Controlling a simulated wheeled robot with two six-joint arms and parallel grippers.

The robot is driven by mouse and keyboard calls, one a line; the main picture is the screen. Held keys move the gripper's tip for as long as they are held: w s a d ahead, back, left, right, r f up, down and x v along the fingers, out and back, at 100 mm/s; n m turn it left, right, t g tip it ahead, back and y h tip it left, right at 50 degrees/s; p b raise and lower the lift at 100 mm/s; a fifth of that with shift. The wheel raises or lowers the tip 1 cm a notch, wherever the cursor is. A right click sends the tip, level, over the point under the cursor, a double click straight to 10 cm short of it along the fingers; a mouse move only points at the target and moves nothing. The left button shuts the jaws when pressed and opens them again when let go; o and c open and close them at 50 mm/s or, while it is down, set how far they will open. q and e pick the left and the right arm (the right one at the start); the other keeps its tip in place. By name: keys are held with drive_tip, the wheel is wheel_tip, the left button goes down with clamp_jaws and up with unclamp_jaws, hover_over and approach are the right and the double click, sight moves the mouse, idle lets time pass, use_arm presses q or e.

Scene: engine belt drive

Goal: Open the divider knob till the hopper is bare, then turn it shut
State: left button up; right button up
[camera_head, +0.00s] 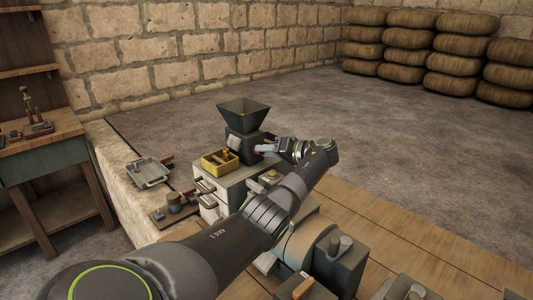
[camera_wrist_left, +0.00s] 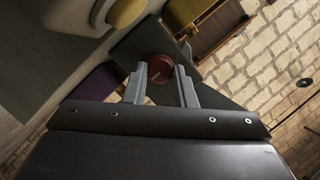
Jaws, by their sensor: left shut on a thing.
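A dark green hopper (camera_head: 244,114) with a wide square mouth stands on top of the divider machine (camera_head: 237,146). No dough or filling shows at its mouth, but its inside is mostly hidden by the low angle. The round red divider knob (camera_wrist_left: 160,68) is on the machine's side. My left gripper (camera_wrist_left: 160,84) is shut on this knob, one grey finger on each side of it. In the head view my left gripper (camera_head: 266,149) reaches the machine's right side, and the knob is mostly hidden there. My right gripper is not in view.
A yellow tray (camera_head: 222,161) with lumps in it sits in front of the machine. A metal pan (camera_head: 151,172) lies on the stone ledge at left. My left arm crosses over machinery on the wooden floor. Stacked sacks (camera_head: 411,66) stand far back right.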

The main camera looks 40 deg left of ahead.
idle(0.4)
use_arm(q)
drive_tip(key=o, duration=1)
drive_tip(key=b+v, duration=0.4)
drive_tip(key=v, duration=1.3)
drive_tip(key=shift+d+b, duration=0.25)
drive_tip(key=shift+b, duration=0.15)
drive_tip(key=shift+w, duration=0.1)
